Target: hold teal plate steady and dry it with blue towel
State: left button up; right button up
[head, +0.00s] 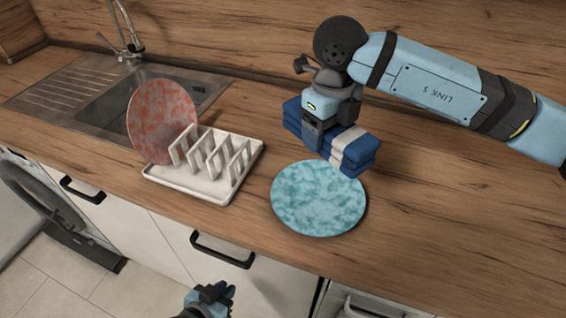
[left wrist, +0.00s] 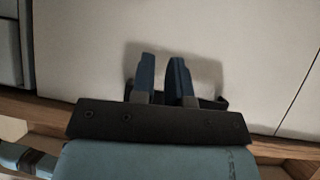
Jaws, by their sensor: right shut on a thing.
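The teal plate (head: 318,199) lies flat on the wooden counter, mottled teal and pale. The folded blue towel (head: 362,151), with a white stripe, is above the plate's far edge; I cannot tell whether it touches the plate. My right gripper (head: 322,138) comes down from above and is shut on the towel, its fingertips partly hidden by it. My left gripper (head: 217,290) is low in front of the cabinets, below the counter and away from the plate. In the left wrist view its two fingers (left wrist: 163,75) stand a little apart with nothing between them.
A white dish rack (head: 190,183) holds an upright mottled red plate (head: 160,117) left of the teal plate. Behind is a steel sink (head: 120,98) with a tap (head: 128,45). Cabinet fronts with a black handle (head: 222,251) face my left gripper. The counter's right side is clear.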

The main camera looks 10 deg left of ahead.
pick_arm(q)
jog(key=w+a+r+m+g+h, duration=0.15)
jog(key=a+m, duration=0.25)
jog(key=m, duration=0.6)
jog(key=w+a+r+m+g+h, duration=0.1)
jog(key=w+a+r+m+h, duration=0.2)
jog(key=m, duration=0.8)
jog(key=d+r+m+g+h, duration=0.25)
jog(key=d+r+m, duration=0.25)
jog(key=r, duration=0.5)
send_near(278, 207)
jog(key=shift+s+a+r+m+t+y, duration=0.2)
jog(key=shift+s+a+r, duration=0.2)
jog(key=shift+s, duration=0.2)
jog(key=shift+s+a+r+m+t+y, duration=0.1)
jog(key=shift+s+a+r+t, duration=0.1)
jog(key=shift+s+a+r, duration=0.3)
jog(key=shift+w+d+f, duration=0.1)
jog(key=shift+d+f, duration=0.05)
jog(key=shift+d, duration=0.25)
jog(key=x, duration=1.1)
jog(key=shift+w+f, duration=0.15)
